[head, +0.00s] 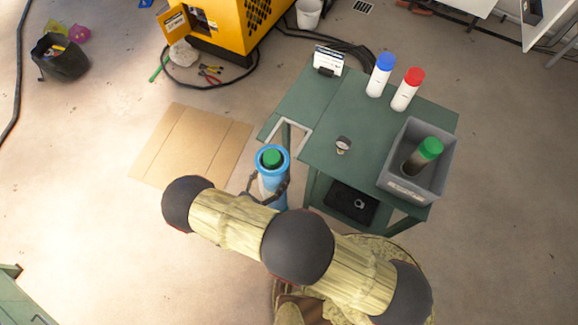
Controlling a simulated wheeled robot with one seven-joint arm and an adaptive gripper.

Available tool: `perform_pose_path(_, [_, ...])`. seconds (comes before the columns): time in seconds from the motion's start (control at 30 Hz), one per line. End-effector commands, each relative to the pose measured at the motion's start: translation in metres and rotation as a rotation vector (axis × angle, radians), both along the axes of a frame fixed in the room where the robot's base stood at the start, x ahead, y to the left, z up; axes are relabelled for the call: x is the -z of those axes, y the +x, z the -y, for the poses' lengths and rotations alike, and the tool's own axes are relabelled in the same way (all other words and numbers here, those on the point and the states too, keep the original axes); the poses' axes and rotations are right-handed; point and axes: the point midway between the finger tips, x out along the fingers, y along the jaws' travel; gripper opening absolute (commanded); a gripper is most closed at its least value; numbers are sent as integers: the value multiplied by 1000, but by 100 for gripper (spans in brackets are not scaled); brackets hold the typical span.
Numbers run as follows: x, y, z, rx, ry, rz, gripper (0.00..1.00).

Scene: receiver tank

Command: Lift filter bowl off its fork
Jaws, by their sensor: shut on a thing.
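The filter bowl (264,183) shows as a pale blue and white upright cylinder with a bright blue collar and a green round top inside it. It is at the front left of the green table. My gripper (268,193) reaches it from below in the picture, and its dark fingers are shut around the bowl's body under the blue collar. A pale bracket (305,127) at the table's left edge, just behind the bowl, may belong to the fork. The bowl's lower end is hidden by my arm, and I cannot tell whether the bowl touches the fork.
The green table (325,140) carries blue-capped (380,76) and red-capped (407,90) bottles, a small gauge (343,145) and a sign (328,60). A grey bin (446,155) there holds a green-capped bottle (422,157). Flat cardboard (190,145) lies left, a yellow machine (228,28) stands behind.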

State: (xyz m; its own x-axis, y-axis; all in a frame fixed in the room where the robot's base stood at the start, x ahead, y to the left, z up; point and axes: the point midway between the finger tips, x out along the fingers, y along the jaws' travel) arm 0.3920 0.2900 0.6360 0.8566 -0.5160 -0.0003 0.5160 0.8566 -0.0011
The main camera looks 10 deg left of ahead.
Motion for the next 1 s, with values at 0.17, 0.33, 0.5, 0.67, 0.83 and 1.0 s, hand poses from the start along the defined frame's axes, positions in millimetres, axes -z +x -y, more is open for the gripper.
perform_pose_path(0.17, [-3, -5, -4, 0, 1, 5, 6])
perform_pose_path(0.33, [-3, -11, -6, 0, 1, 5, 6])
perform_pose_path(0.5, [-3, -16, -8, -1, 1, 5, 6])
perform_pose_path(0.67, [-3, -21, -10, 0, 1, 5, 6])
perform_pose_path(0.83, [-3, -27, -12, -1, 1, 5, 6])
perform_pose_path(1.0, [-3, -32, -14, 0, 1, 5, 6])
